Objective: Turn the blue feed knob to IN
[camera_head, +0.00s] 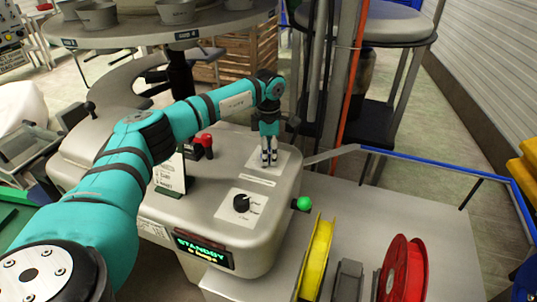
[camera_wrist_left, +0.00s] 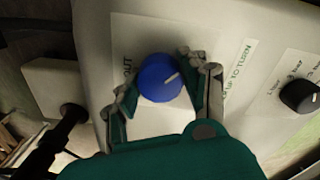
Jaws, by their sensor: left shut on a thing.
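The blue feed knob (camera_wrist_left: 158,80) sits on a white plate in the left wrist view. Its white pointer line aims right and slightly up in that picture. The word OUT (camera_wrist_left: 128,72) shows left of the knob; no IN mark is readable, and the right finger covers part of that side. My left gripper (camera_wrist_left: 165,92) is shut around the knob, one finger on each side. In the head view my left gripper (camera_head: 269,158) points down at the far plate on the machine top and hides the knob. My right gripper is not in view.
A black knob (camera_head: 241,203) sits nearer on the grey machine top. A display (camera_head: 203,251) reads STANDBY. A red button (camera_head: 206,140) and a small sign stand left of the gripper. A green ball (camera_head: 304,203), yellow spool (camera_head: 316,258) and red reel (camera_head: 403,270) are to the right.

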